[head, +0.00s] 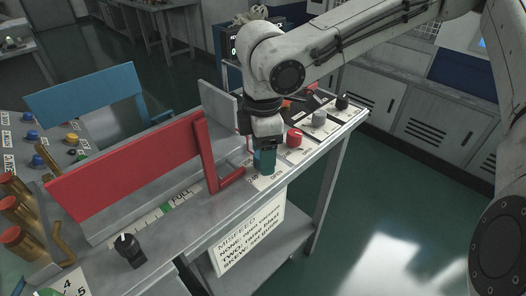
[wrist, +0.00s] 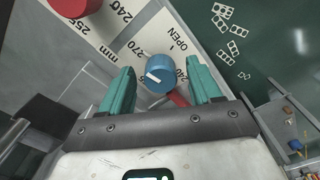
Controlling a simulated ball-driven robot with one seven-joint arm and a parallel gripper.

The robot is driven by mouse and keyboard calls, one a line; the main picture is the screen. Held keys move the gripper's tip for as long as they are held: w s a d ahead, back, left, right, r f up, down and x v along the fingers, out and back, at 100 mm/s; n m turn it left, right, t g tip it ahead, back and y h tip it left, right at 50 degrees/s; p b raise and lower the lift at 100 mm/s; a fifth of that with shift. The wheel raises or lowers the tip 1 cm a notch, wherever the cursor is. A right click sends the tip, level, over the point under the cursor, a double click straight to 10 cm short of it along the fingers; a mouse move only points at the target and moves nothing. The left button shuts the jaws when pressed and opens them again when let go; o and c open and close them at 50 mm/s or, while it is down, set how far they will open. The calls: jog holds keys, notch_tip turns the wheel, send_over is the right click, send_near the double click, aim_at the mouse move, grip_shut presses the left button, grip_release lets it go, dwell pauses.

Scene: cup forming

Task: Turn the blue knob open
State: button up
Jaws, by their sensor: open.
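The blue knob (wrist: 160,74) shows in the wrist view, with a white pointer line on its top. The word OPEN is printed on the plate (wrist: 175,40) beyond it. My gripper (wrist: 162,82) is open, with a teal finger on each side of the knob and a visible gap on both sides. In the head view my gripper (head: 264,162) points down over the panel at the bench's front edge. The knob is hidden behind the fingers there.
A red knob (head: 295,137), a grey knob (head: 319,118) and a black knob (head: 342,102) stand in a row beyond my gripper. A red guide plate (head: 130,170) with a red handle (head: 231,178) stands close to its left. A MISFEED sign (head: 250,236) hangs from the bench front.

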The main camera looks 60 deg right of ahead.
jog(key=c, duration=1)
jog(key=shift+c, duration=0.2)
jog(key=shift+m, duration=0.3)
jog(key=m+p, duration=0.2)
jog(key=m, duration=0.1)
jog(key=shift+a+r+m, duration=0.1)
jog(key=shift+m, duration=0.2)
jog(key=m+p, duration=0.2)
jog(key=m, duration=0.2)
jog(key=m+p, duration=0.3)
jog(key=m, duration=0.2)
jog(key=shift+a, duration=0.1)
jog(key=shift+m+p, duration=1.05)
jog(key=shift+m, duration=0.85)
